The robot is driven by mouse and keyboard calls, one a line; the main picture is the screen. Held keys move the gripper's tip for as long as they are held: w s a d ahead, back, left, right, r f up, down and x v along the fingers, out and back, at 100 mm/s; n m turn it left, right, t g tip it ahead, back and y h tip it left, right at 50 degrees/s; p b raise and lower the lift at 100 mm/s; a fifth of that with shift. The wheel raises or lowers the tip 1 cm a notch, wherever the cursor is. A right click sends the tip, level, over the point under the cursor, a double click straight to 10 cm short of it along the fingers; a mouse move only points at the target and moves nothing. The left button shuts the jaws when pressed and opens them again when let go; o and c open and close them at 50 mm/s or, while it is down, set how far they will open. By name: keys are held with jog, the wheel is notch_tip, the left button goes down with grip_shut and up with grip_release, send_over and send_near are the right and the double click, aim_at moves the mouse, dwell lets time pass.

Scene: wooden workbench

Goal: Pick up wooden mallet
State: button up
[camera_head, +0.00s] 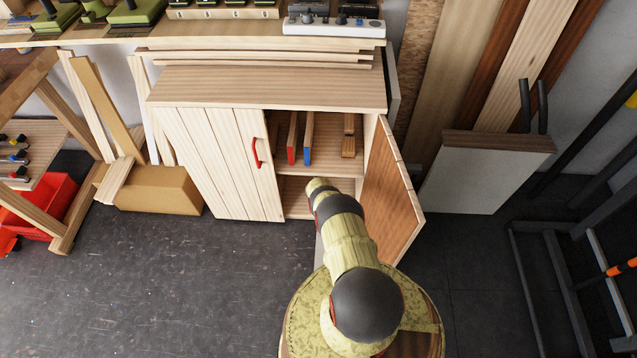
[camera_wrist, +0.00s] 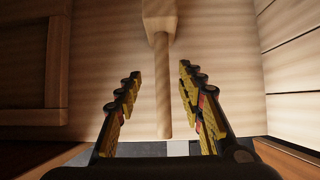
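The wooden mallet shows in the wrist view, with its block-shaped head (camera_wrist: 159,14) at the top edge, partly cut off, and its round handle (camera_wrist: 162,95) pointing down the picture. My gripper (camera_wrist: 160,70) is open, with one finger on each side of the handle. A gap shows on both sides, and nothing is held. In the head view my arm reaches into the open right side of the wooden cabinet (camera_head: 210,160). My gripper and the mallet cannot be made out there; my arm covers part of the lower compartment.
The cabinet door (camera_head: 388,195) stands open just right of my arm. The upper shelf holds red (camera_head: 292,138) and blue (camera_head: 308,138) edged tools and a small wooden piece (camera_head: 348,146). In the wrist view, a slatted wooden surface (camera_wrist: 290,65) stands at the right and a wooden bar (camera_wrist: 56,60) at the left.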

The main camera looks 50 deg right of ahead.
jog(key=shift+d+b+x, duration=0.25)
jog(key=shift+b+x, duration=2.25)
jog(key=shift+b, duration=0.5)
jog(key=shift+r, duration=0.1)
jog(key=c, duration=0.3)
grip_shut()
jog(key=shift+d+r, duration=0.1)
